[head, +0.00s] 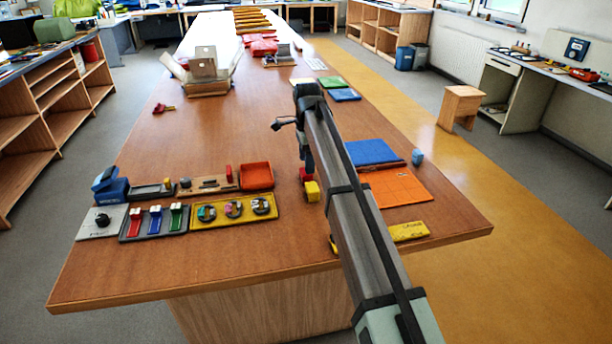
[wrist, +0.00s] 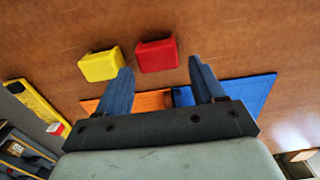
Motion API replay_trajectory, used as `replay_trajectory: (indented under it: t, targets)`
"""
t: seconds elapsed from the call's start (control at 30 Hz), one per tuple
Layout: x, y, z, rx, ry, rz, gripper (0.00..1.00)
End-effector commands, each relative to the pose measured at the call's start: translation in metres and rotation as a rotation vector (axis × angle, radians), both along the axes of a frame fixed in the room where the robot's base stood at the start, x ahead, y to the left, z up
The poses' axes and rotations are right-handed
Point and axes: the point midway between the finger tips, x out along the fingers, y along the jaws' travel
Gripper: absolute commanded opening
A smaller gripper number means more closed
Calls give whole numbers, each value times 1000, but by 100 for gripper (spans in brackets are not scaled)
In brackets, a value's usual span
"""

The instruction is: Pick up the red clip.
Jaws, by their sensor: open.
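A small red piece (head: 136,216) stands upright in a dark grey tray, beside similar blue and green pieces; it looks like a red clip. Another small red object (head: 163,108) lies alone farther back on the table; its shape is hard to tell. My gripper (wrist: 161,66) is open and empty. In the wrist view a red block (wrist: 157,55) lies just past the fingertips, with a yellow block (wrist: 100,65) to its left. In the head view the red block (head: 305,174) is partly hidden by my arm, and the yellow block (head: 313,191) is beside it.
The dark grey tray (head: 127,236) is next to a yellow tray (head: 206,223) of round items and an orange tray (head: 257,176). Blue (head: 375,151) and orange (head: 398,189) mats lie right of my arm. The table's left middle is mostly clear.

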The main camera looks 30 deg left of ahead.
Motion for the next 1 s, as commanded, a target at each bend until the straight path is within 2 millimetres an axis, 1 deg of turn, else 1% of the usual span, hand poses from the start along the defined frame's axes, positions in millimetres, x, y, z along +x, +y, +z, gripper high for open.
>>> replay_trajectory:
  t: [0.27, 0.4, 0.5, 0.67, 1.0]
  targets:
    - [-6, 0, -31, -1, 1, 0, 68]
    - [-5, 0, -46, 0, 0, 0, 68]
    - [-5, 1, -50, 0, 0, 0, 68]
    - [-5, 1, -49, 0, 0, 0, 68]
    - [-5, 1, -49, 0, 0, 0, 37]
